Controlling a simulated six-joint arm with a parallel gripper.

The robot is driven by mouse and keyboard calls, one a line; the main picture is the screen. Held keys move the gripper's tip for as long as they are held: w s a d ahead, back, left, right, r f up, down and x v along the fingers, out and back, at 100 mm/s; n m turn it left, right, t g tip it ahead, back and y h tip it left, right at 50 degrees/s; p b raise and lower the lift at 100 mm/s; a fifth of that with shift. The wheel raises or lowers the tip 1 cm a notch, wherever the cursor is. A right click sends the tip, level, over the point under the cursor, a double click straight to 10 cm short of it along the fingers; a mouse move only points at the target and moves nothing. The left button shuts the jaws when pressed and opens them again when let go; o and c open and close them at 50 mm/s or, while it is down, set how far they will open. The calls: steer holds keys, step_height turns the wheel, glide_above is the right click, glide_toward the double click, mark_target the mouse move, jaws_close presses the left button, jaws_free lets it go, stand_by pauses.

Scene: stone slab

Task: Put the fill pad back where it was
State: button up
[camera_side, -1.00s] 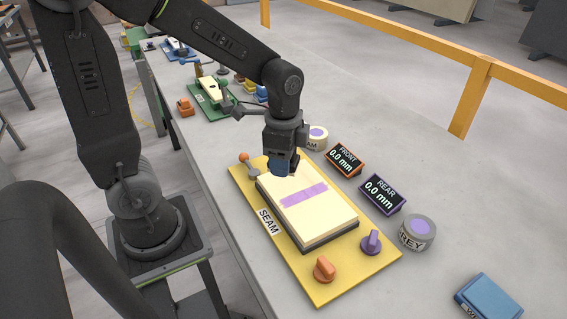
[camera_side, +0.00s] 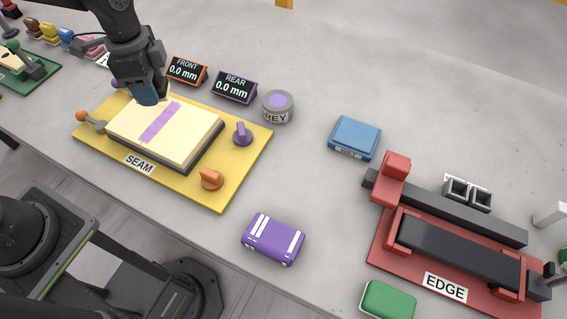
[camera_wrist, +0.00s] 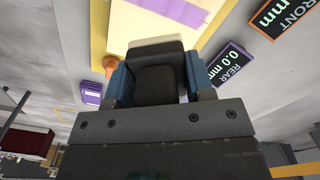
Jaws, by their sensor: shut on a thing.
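My gripper (camera_side: 148,94) is at the far left end of the cream slab (camera_side: 190,145) on the yellow SEAM board (camera_side: 225,180). It is shut on a dark block with a pale front edge, the fill pad (camera_wrist: 156,70), which shows between blue jaw pieces in the wrist view. No label on it is visible. In the side view the jaws mostly hide it, and I cannot tell whether it touches the slab. A purple strip (camera_side: 160,124) runs across the slab.
FRONT (camera_side: 187,69) and REAR (camera_side: 234,87) displays read 0.0 mm. A grey tub (camera_side: 278,107), blue box (camera_side: 355,138), striped purple pad (camera_side: 273,238), green pad (camera_side: 388,300) and red EDGE fixture (camera_side: 385,258) stand to the right. An orange knob (camera_side: 211,179) and purple knob (camera_side: 242,133) rise from the board.

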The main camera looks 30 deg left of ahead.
steer(key=w+d+f+m, duration=0.1)
steer(key=w+d+m, duration=0.25)
steer(key=d, duration=0.35)
steer(key=m, duration=0.3)
glide_above(293, 172)
steer(key=f, duration=0.8)
steer(key=shift+w+a+f, duration=0.1)
steer(key=shift+a+f, duration=0.1)
steer(key=shift+d+f, duration=0.25)
steer(key=shift+f, duration=1.9)
steer(key=shift+f, duration=0.2)
steer(key=o, duration=1)
steer(key=shift+o, duration=0.2)
